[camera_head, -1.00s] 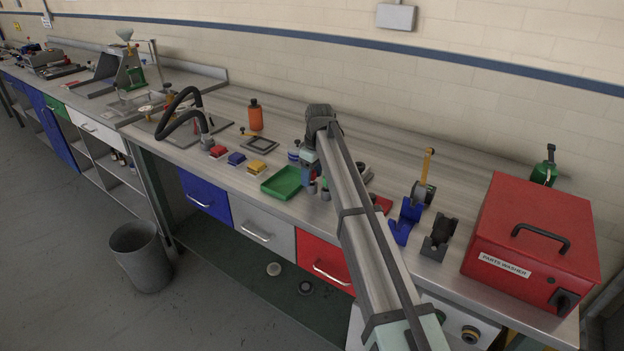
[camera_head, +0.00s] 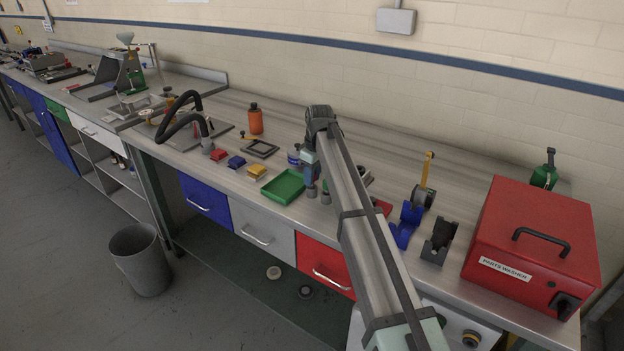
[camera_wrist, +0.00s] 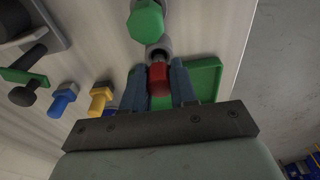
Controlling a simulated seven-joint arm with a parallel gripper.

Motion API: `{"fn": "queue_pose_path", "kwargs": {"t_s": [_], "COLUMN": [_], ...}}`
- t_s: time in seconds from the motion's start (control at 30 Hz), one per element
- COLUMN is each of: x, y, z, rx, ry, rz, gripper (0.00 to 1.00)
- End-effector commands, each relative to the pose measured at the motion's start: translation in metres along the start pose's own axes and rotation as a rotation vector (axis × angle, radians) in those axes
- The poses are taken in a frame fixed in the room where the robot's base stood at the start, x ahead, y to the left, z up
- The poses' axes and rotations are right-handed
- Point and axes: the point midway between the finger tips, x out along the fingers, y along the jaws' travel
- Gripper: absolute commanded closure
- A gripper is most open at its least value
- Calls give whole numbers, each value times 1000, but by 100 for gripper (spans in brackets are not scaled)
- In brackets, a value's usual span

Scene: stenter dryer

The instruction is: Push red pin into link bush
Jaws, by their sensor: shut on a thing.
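The red pin (camera_wrist: 158,82) is between the two blue fingers of my gripper (camera_wrist: 157,88), which is shut on its red head. Its dark shank points at a grey bush (camera_wrist: 160,47) just beyond it. I cannot tell how far the shank is inside the bush. A green-headed pin (camera_wrist: 146,20) stands beside that bush. In the head view my gripper (camera_head: 311,174) is low over the bench, by small grey cylinders (camera_head: 326,197) near the front edge. The red pin is hard to make out there.
A green tray (camera_head: 268,196) lies left of my gripper. In the wrist view a yellow-headed pin (camera_wrist: 101,97) and a blue-headed pin (camera_wrist: 64,99) are close by on the left. Blue and dark stands (camera_head: 439,240) and a red parts washer (camera_head: 540,230) are to the right.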

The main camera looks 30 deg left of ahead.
Motion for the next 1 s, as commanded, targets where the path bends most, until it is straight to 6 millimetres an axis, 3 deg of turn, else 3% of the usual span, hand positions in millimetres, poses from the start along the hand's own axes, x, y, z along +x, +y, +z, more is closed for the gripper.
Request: {"fn": "queue_pose_path", "kwargs": {"t_s": [0.4, 0.63, 0.77, 1.0], "x": [-69, -90, -95, -106], "y": [1, 9, 31, 103], "z": [-9, -3, 18, 65], "rx": [0, 13, 47, 136], "ry": [1, 0, 0, 0], "rz": [1, 2, 6, 14], "gripper": [100, 100, 100, 100]}}
